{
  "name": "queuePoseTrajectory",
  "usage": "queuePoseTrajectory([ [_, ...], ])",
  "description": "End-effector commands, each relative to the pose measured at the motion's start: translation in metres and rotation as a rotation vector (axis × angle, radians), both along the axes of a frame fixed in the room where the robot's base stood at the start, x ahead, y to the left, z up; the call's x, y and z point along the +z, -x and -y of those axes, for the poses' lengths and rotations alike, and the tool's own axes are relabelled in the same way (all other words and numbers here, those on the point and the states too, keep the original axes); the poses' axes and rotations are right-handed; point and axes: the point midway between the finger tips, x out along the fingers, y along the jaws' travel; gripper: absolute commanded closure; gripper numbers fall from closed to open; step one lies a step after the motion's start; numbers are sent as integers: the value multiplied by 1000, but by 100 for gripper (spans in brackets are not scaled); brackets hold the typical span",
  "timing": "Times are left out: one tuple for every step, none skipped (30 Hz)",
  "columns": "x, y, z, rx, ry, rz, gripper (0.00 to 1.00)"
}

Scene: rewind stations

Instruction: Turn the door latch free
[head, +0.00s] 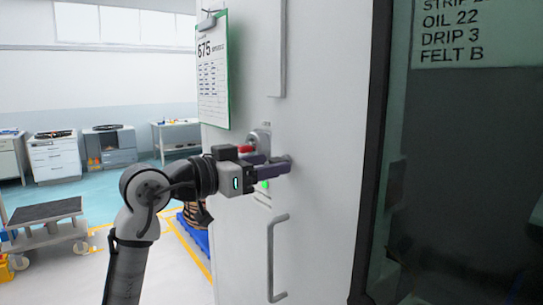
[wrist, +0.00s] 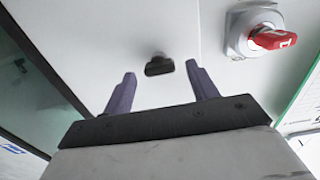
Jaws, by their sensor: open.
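The door latch (wrist: 158,66) is a small dark oblong knob on the pale cabinet face, in the wrist view. No finger visibly touches the latch. In the head view my gripper (head: 279,166) reaches the cabinet face (head: 320,120) from the left, and the fingers largely hide the latch.
A red rotary switch (wrist: 270,38) on a grey base sits close to the latch. A vertical handle (head: 271,258) stands out below, with a green light (head: 265,185) above it. A clipboard (head: 213,75) hangs upper left. Dark glass (head: 460,150) is on the right.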

Motion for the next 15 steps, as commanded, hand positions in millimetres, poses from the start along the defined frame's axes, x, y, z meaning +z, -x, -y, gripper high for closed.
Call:
queuePoseTrajectory([
  [2, -4, 5, -1, 1, -1, 42],
  [2, -5, 7, -1, 1, 0, 42],
  [1, -7, 10, -1, 1, -1, 42],
  [1, -8, 12, -1, 1, -1, 42],
  [0, -9, 13, -1, 1, -1, 42],
  [0, -10, 14, -1, 0, 0, 42],
  [0, -11, 15, 0, 1, 1, 42],
  [0, -11, 15, 0, 1, 1, 42],
  [0, -11, 15, 0, 1, 1, 42],
  [0, -11, 15, 0, 1, 1, 42],
  [0, -11, 15, 0, 1, 1, 42],
  [0, -11, 15, 0, 1, 1, 42],
  [0, -11, 15, 0, 1, 1, 42],
  [0, -11, 15, 0, 1, 1, 42],
  [0, -11, 15, 0, 1, 1, 43],
])
